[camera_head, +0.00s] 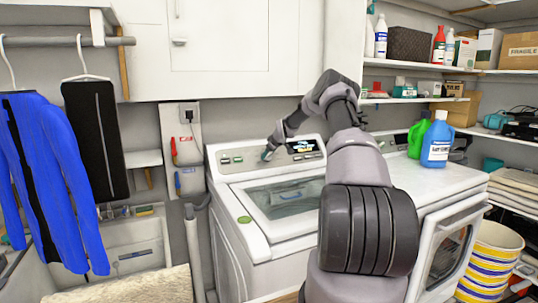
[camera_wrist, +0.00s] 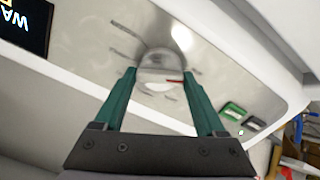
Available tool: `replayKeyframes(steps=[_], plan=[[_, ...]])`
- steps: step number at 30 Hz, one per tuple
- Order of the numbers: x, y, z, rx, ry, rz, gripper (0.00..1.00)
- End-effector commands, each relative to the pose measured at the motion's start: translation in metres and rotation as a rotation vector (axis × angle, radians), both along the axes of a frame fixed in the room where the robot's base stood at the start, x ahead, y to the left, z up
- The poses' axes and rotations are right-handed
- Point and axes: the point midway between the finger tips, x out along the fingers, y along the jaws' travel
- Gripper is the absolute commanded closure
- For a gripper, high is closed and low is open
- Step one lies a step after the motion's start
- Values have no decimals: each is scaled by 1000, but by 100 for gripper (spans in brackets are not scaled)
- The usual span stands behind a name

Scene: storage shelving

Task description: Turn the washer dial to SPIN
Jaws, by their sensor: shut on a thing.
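The white top-loading washer (camera_head: 234,190) stands against the back wall, with its control panel along the rear edge. In the wrist view the round, pale metallic washer dial (camera_wrist: 160,60) sits on the panel, with a small red mark on it and grey label marks around it. The labels are too blurred to read. My gripper (camera_wrist: 161,76) has its two green fingers on either side of the dial, shut on it. In the head view my gripper (camera_head: 267,155) is at the panel's middle and hides the dial.
A lit display (camera_head: 303,146) is right of my gripper on the panel; green and grey buttons (camera_wrist: 232,109) are on the other side. A second appliance (camera_head: 440,193) stands at right with blue (camera_head: 438,142) and green jugs on top. White cabinets (camera_head: 235,45) hang above.

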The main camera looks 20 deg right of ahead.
Motion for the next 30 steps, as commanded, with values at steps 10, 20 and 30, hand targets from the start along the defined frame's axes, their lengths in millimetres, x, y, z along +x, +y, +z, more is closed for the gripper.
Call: replayKeyframes(steps=[10, 20, 30], plan=[[0, 0, -1, -66, -1, 59, 83], [0, 0, -1, -72, -2, 64, 83], [0, 0, 0, -71, -2, 64, 0]])
